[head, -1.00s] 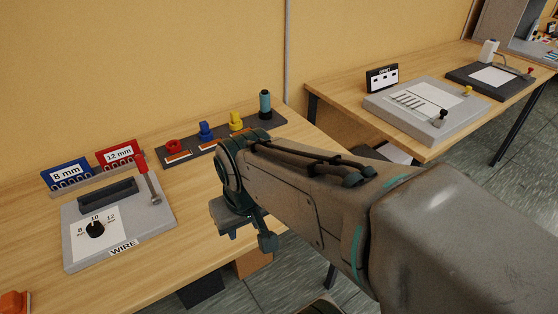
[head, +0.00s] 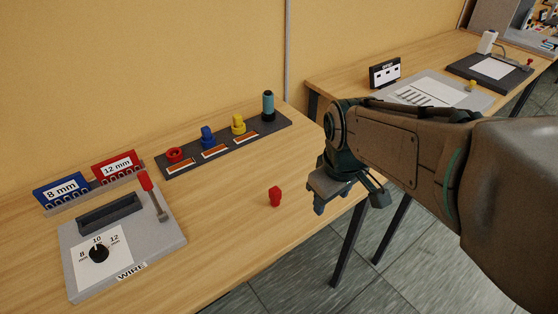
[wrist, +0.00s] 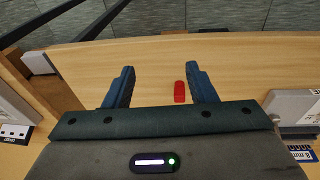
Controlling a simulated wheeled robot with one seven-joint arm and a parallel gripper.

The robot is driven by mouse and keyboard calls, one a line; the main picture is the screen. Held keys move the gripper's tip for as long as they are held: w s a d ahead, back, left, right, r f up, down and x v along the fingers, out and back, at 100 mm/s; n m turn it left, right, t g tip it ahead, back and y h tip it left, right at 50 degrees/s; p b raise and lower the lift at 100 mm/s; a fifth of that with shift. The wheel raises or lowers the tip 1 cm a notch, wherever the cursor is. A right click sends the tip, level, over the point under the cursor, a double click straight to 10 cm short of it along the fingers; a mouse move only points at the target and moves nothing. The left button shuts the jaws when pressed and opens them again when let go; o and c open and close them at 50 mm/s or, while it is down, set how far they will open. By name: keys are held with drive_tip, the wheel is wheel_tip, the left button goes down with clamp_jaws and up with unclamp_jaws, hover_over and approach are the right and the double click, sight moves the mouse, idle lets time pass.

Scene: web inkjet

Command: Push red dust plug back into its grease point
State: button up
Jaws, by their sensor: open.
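The red dust plug (head: 275,196) lies loose on the wooden table, in front of the dark strip (head: 272,129). It also shows in the wrist view (wrist: 179,91), between the lines of my fingers and nearer the right one. A red ring-shaped grease point (head: 174,155) sits at the left end of the strip, with no plug seen in it. Beside it are a blue plug (head: 207,135) and a yellow plug (head: 238,124). My gripper (head: 349,203) is open and empty, right of the red plug near the table edge. Its two fingers (wrist: 160,72) show apart in the wrist view.
A teal cylinder (head: 268,106) stands at the strip's right end. A grey WIRE unit (head: 160,238) with a red-handled lever and blue and red holders (head: 117,166) is at left. A second table (head: 325,87) stands at right, across a gap. The table around the red plug is clear.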

drive_tip(key=w+a+n+g+p, duration=0.1)
drive_tip(key=w+a+n+p, duration=0.1)
drive_tip(key=w+a+n, duration=0.45)
drive_tip(key=n+g+p, duration=0.1)
drive_tip(key=n, duration=1.1)
hover_over(274, 190)
drive_tip(key=f, duration=1)
drive_tip(key=shift+s+d+f+p, duration=0.2)
drive_tip(key=shift+s+f+p, duration=0.05)
drive_tip(key=shift+s+p, duration=0.1)
drive_tip(key=shift+w+a+f+p, duration=0.1)
drive_tip(key=shift+w+f+p, duration=0.15)
drive_tip(key=shift+f, duration=1)
drive_tip(key=shift+w+a+f+p, duration=0.1)
drive_tip(key=shift+f+p, duration=0.1)
drive_tip(key=shift+f, duration=1)
drive_tip(key=c, duration=1.1)
